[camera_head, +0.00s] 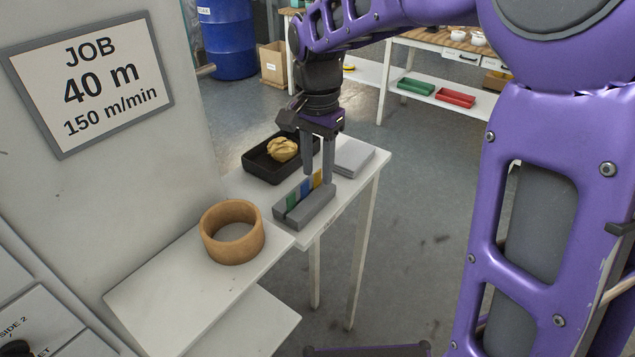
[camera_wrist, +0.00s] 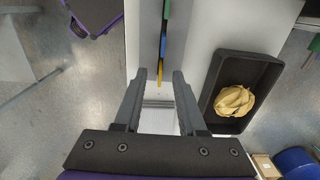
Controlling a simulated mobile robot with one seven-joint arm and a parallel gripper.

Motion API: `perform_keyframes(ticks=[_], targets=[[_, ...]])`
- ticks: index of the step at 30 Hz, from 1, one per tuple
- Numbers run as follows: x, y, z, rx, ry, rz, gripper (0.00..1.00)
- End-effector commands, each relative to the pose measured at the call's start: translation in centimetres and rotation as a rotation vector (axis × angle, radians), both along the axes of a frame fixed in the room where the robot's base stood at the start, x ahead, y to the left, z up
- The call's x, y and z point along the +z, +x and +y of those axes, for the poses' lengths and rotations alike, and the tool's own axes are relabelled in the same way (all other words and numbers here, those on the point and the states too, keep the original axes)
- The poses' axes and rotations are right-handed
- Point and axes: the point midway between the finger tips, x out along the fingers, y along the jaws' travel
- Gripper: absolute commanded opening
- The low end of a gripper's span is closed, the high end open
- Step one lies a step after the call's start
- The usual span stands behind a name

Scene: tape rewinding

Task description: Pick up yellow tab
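The yellow tab (camera_head: 318,178) stands upright in the grey slotted holder (camera_head: 307,211), at the end nearest the paper stack. In the wrist view the yellow tab (camera_wrist: 159,77) shows as a thin edge between my fingertips. The blue tab (camera_head: 304,187) and green tab (camera_head: 292,200) stand in the same holder, in a row with it. My gripper (camera_head: 317,179) points down over the holder's far end. Its fingers are open on either side of the yellow tab, with a visible gap on each side in the wrist view (camera_wrist: 160,74). The tab's lower part is hidden in the holder.
A black tray (camera_head: 257,168) with a crumpled tan item (camera_head: 283,149) stands left of my gripper. A stack of grey sheets (camera_head: 354,157) lies to the right. A brown tape ring (camera_head: 232,232) sits nearer, on a white shelf beside the machine panel.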

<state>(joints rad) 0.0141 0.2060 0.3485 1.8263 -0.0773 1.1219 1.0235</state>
Motion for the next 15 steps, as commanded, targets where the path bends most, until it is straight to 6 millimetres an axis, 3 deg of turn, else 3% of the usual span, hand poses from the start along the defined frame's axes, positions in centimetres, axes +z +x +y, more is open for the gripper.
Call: perform_keyframes(ticks=[5, 11, 15], targets=[[0.02, 0.0, -0.01, 0.0, 0.0, 0.0, 0.4], [0.03, 0.0, -0.01, 0.0, 0.0, 0.0, 0.04], [0.04, -0.01, -0.01, 0.0, 0.0, 0.0, 0.0]])
